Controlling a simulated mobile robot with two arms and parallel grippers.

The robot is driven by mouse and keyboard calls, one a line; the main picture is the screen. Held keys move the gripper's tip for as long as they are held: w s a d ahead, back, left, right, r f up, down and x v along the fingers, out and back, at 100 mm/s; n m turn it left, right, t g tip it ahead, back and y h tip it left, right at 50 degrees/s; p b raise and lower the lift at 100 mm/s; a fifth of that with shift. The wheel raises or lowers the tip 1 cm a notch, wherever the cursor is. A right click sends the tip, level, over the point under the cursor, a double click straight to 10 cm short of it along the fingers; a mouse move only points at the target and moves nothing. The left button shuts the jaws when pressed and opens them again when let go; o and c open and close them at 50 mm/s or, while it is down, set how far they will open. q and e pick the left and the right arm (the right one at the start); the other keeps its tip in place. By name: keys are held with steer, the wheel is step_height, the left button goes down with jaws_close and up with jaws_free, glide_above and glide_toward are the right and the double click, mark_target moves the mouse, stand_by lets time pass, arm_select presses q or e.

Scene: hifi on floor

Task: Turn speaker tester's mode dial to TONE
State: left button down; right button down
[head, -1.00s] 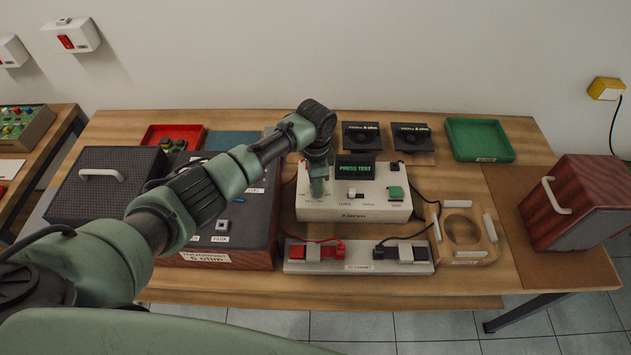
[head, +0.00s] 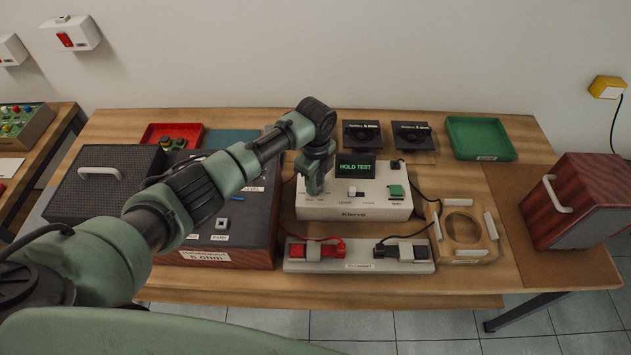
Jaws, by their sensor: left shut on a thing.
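The speaker tester (head: 352,214) is a white box marked Klervo on the wooden table. Its raised black display (head: 356,167) reads HOLD TEST in green. My left gripper (head: 314,190) points down over the left part of the tester's top and is shut on the mode dial, which the fingers and wrist hide. I cannot read the dial's setting. A small white switch (head: 355,191) sits mid-panel and a green TEST button (head: 396,191) sits at the right. My right gripper is not in view.
A terminal strip (head: 360,267) with red and black clamps lies in front of the tester. A wooden ring fixture (head: 484,247) and reddish speaker cabinet (head: 580,195) stand right. A green tray (head: 480,137) and two dark speaker boxes (head: 362,134) are behind. A dark panelled unit (head: 240,228) stands left.

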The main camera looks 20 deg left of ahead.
arm_select(q)
steer(key=shift+w+r+m, duration=0.1)
steer(key=shift+r+m, duration=0.05)
steer(key=shift+m, duration=0.35)
steer(key=c, duration=1.1)
jaws_free()
step_height(320, 180, up, 8)
steer(key=shift+f+b, duration=0.15)
steer(key=shift+b, duration=0.6)
